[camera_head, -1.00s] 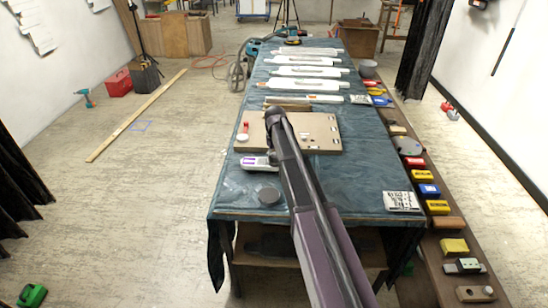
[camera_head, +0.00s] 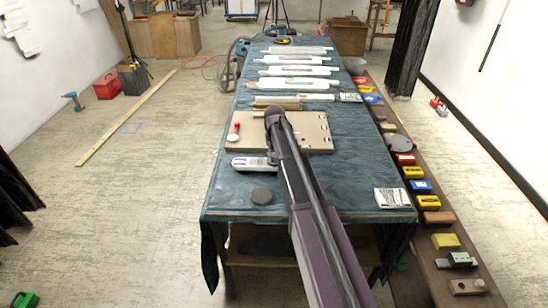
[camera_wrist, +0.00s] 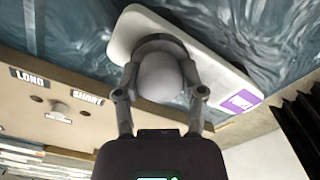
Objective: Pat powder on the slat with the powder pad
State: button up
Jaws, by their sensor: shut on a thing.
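The slat (camera_head: 246,163) is a pale strip with rounded ends and a purple label, lying near the front left of the blue-covered table. It also shows in the wrist view (camera_wrist: 212,64), crossing the upper right. My gripper (camera_wrist: 160,93) is shut on the powder pad (camera_wrist: 160,76), a pale round knob with a dark disc-like part beyond it. The pad overlaps the slat's rounded end in the wrist view; I cannot tell whether it touches. In the head view my arm's end (camera_head: 275,113) is above the table, and the pad is mostly hidden.
A tan board (camera_head: 312,132) with small fittings lies just behind the slat. A printed card (camera_head: 392,198) lies at the front right. Several pale strips lie farther back. A side shelf holds coloured blocks (camera_head: 420,187).

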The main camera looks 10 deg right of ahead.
jog(key=shift+s+d, duration=0.25)
jog(key=shift+d, duration=0.55)
jog(key=shift+s+d, duration=0.25)
jog(key=shift+d, duration=0.55)
jog(key=shift+r, duration=0.1)
notch_tip(320, 180, up, 6)
jog(key=p, duration=0.6)
jog(key=shift+w, duration=0.1)
notch_tip(320, 180, up, 3)
jog(key=p, duration=0.3)
jog(key=shift+f, duration=0.2)
dwell(0.4)
